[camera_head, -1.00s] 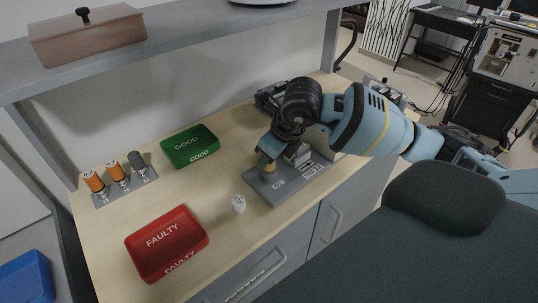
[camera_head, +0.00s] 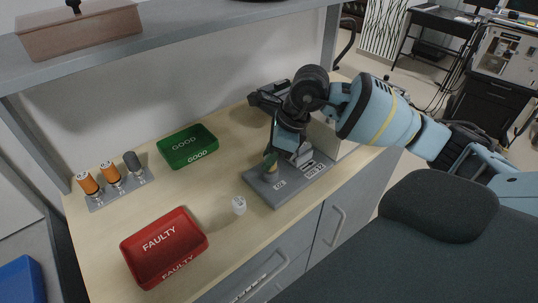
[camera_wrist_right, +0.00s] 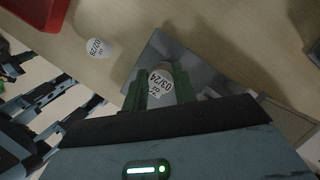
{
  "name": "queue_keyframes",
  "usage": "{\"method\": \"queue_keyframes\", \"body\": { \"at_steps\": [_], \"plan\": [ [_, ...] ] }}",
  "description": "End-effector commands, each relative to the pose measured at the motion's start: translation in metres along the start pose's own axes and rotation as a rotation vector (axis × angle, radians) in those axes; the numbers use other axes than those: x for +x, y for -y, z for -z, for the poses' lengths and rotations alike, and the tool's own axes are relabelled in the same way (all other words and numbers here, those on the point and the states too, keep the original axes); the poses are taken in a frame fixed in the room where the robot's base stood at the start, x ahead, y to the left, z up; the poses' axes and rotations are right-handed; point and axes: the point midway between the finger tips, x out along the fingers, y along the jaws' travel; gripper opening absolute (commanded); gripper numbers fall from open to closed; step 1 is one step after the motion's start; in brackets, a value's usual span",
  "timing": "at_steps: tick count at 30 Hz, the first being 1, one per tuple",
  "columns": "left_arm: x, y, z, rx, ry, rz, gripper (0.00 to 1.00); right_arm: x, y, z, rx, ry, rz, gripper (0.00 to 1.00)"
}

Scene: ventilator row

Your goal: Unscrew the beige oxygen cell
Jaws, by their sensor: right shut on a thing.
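The beige oxygen cell sits upright in the grey block marked O2 (camera_head: 301,183), mostly covered by my fingers in the head view. In the right wrist view the cell's round white top (camera_wrist_right: 160,84), printed 03/24, lies between two green fingers. My right gripper (camera_head: 271,160) comes down from above and is shut on the cell; it also shows in the right wrist view (camera_wrist_right: 162,92). I cannot tell how far the cell's thread is engaged. My left gripper is not in view.
A white-topped cell (camera_head: 239,205) stands loose on the bench near the block. A red FAULTY tray (camera_head: 184,262) and a green GOOD tray (camera_head: 203,154) lie to the left. A rack (camera_head: 136,181) holds two orange cylinders and a grey one. A shelf (camera_head: 190,33) overhangs behind.

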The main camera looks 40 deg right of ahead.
Motion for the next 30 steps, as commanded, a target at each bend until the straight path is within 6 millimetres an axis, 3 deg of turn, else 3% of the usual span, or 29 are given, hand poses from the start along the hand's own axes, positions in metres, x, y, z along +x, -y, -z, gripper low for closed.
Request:
{"method": "queue_keyframes", "body": {
  "at_steps": [17, 30],
  "plan": [
    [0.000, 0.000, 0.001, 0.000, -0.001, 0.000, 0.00, 0.000, 0.000, 0.000, -0.002, -0.002, -0.002, 0.07],
    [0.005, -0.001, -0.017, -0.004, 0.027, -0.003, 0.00, 0.001, 0.000, 0.000, -0.264, -0.001, -0.113, 0.07]
  ]
}}
